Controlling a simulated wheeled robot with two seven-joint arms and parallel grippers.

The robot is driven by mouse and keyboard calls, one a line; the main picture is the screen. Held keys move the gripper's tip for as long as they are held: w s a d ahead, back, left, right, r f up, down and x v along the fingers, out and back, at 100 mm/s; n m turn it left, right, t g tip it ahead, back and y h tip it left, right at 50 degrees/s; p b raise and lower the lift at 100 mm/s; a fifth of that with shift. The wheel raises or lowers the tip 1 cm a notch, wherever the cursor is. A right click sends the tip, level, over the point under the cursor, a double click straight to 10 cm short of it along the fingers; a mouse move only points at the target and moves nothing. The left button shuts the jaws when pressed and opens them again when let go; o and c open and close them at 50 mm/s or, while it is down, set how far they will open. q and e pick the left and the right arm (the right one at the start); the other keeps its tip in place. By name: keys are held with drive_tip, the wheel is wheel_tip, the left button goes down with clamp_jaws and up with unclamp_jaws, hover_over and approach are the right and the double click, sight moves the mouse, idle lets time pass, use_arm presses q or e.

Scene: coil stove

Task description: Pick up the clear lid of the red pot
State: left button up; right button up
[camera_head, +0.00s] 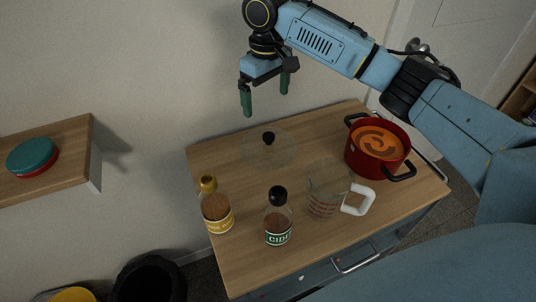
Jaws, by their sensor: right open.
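The clear lid (257,150) lies flat on the wooden table near its back left, with a black knob (268,138) on top. The red pot (353,162) stands uncovered at the back right and holds an orange soup. My right gripper (266,101) is open and empty, its two green fingers pointing down above the lid and apart from it. My left gripper is not in view.
A yellow-labelled bottle (217,212), a dark-capped bottle (278,224) and a clear measuring cup (325,190) with a white handle stand along the table's front. A wooden shelf (70,135) with a teal-lidded container (32,156) is at left.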

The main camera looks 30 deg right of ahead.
drive_tip(key=b, duration=0.1)
hover_over(269, 135)
drive_tip(key=f, duration=0.7)
drive_tip(key=shift+w+a+f, duration=0.1)
drive_tip(key=shift+w+a, duration=0.05)
drive_tip(key=shift+w, duration=0.15)
drive_tip(key=shift+f, duration=0.35)
drive_tip(key=f, duration=0.3)
drive_tip(key=f+b, duration=0.1)
drive_tip(key=shift+s+f, duration=0.3)
drive_tip(key=shift+f, duration=0.45)
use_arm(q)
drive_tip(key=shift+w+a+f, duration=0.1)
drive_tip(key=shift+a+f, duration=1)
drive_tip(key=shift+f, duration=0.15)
